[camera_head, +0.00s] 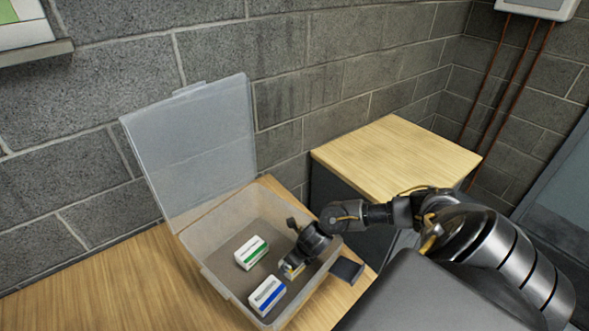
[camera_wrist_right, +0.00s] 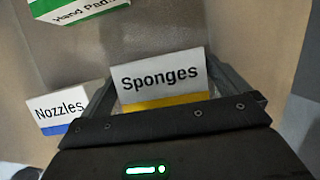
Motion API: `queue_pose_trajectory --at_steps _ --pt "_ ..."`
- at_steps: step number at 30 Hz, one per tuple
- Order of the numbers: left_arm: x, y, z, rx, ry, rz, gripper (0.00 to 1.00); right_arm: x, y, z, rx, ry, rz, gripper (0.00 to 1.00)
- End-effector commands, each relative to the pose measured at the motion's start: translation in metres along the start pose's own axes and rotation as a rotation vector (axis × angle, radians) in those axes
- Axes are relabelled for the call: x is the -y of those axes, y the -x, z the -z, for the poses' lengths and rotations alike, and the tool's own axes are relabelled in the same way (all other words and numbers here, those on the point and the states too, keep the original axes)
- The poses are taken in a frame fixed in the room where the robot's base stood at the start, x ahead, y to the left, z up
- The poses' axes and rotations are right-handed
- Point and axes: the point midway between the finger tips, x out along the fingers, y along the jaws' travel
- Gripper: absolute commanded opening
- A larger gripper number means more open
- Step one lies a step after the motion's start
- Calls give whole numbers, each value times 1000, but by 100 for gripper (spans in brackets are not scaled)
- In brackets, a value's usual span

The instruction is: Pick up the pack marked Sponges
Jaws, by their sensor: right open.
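The Sponges pack (camera_wrist_right: 160,78) is white with a yellow band along its lower edge. It stands inside the clear plastic box (camera_head: 213,277), at the box's right side, where the head view shows a small part of it (camera_head: 291,269). My right gripper (camera_head: 294,261) reaches down into the box over this pack and hides much of it. In the right wrist view its two fingers stand open on either side of the pack; I cannot tell whether they touch it. My left gripper is not in view.
A green-banded pack marked Hand Pad (camera_head: 251,253) and a blue-banded Nozzles pack (camera_head: 267,296) share the box. Its lid (camera_head: 195,150) stands open at the back. A small dark object (camera_head: 347,270) lies right of the box. A wood-topped cabinet (camera_head: 390,155) stands behind.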

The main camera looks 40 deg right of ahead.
Motion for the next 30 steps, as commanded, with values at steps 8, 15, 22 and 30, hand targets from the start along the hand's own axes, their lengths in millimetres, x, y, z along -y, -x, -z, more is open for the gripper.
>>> queue_pose_trajectory --at_steps 8,15,22,30 --pt "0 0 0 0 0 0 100 0 0 0 0 0 0 88" --pt "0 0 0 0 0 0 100 0 0 0 1 -1 0 64" --pt "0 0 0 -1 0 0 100 0 4 -3 3 0 -1 64" --pt "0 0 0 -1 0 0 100 1 49 -22 7 2 1 64"
